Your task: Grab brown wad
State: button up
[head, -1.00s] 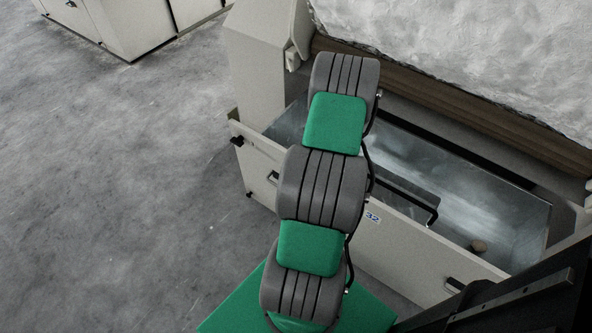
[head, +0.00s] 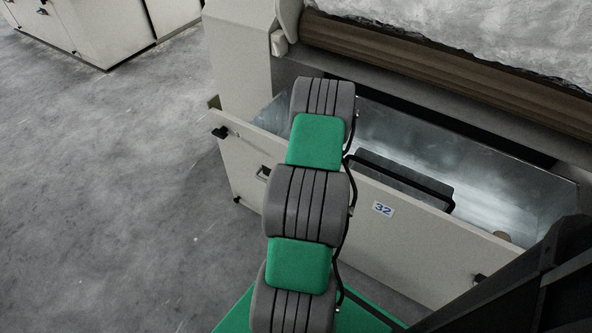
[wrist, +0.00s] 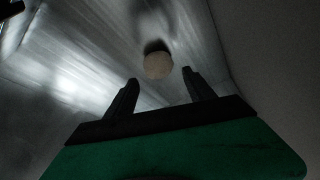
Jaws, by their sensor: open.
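The brown wad (wrist: 158,65) is a small, round, tan-brown lump on the metal floor of an open bin. In the wrist view it lies beyond the fingertips, roughly between their lines and apart from them. My gripper (wrist: 158,86) is open and empty, with its two dark fingers spread. My gripper is not visible in the head view; my arm reaches over the bin.
The metal-lined bin (head: 545,192) has a pale front panel (head: 420,241) labelled 32. A brown roller (head: 420,58) and a white fibrous sheet (head: 480,20) are behind it. Grey floor (head: 110,200) is clear at left. A pale cabinet (head: 108,35) stands at the far left.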

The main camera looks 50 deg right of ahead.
jog(key=b+x, duration=0.2)
jog(key=x, duration=0.3)
jog(key=shift+s+f, duration=0.1)
jog(key=shift+f, duration=0.1)
jog(key=shift+r, duration=0.1)
jog(key=shift+c, duration=0.5)
grip_shut()
